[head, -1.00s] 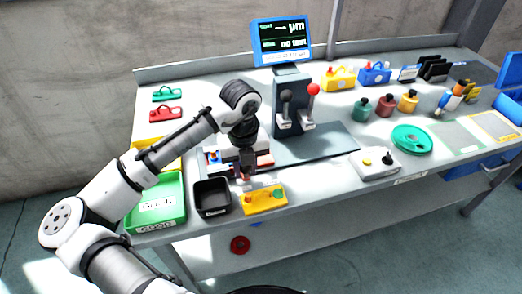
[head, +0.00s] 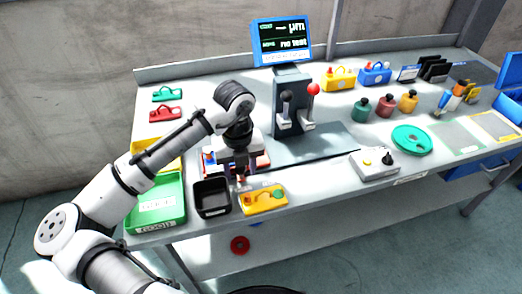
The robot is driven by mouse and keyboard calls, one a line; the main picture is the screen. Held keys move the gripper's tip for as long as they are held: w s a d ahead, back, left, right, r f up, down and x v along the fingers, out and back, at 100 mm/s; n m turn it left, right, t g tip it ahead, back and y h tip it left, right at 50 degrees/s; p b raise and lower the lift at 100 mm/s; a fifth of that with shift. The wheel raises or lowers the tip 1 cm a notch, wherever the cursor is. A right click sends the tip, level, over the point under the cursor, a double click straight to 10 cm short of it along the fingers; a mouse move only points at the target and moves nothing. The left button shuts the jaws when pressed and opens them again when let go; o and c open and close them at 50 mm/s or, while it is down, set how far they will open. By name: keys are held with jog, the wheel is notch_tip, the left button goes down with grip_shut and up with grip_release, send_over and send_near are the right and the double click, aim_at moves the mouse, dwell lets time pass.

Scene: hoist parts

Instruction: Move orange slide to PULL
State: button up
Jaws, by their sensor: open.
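I cannot make out a separate orange slide or the word PULL at this size. My gripper (head: 240,180) points down just behind and left of this box, close to its back left corner. Its jaws are open, though the fingertips are small and partly blurred. Whether they touch anything is hidden.
A black bin (head: 212,197) and a green tray (head: 157,206) stand left of the box. A red and blue fixture (head: 264,160) is partly hidden behind my gripper. A lever stand (head: 292,98) with a screen (head: 282,40) is behind. Bench front right of the box is clear up to a grey control box (head: 374,164).

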notch_tip(320, 180, up, 9)
jog(key=p, duration=0.7)
jog(key=shift+r, duration=0.1)
notch_tip(320, 180, up, 14)
jog(key=b, duration=0.1)
jog(key=shift+f, duration=0.2)
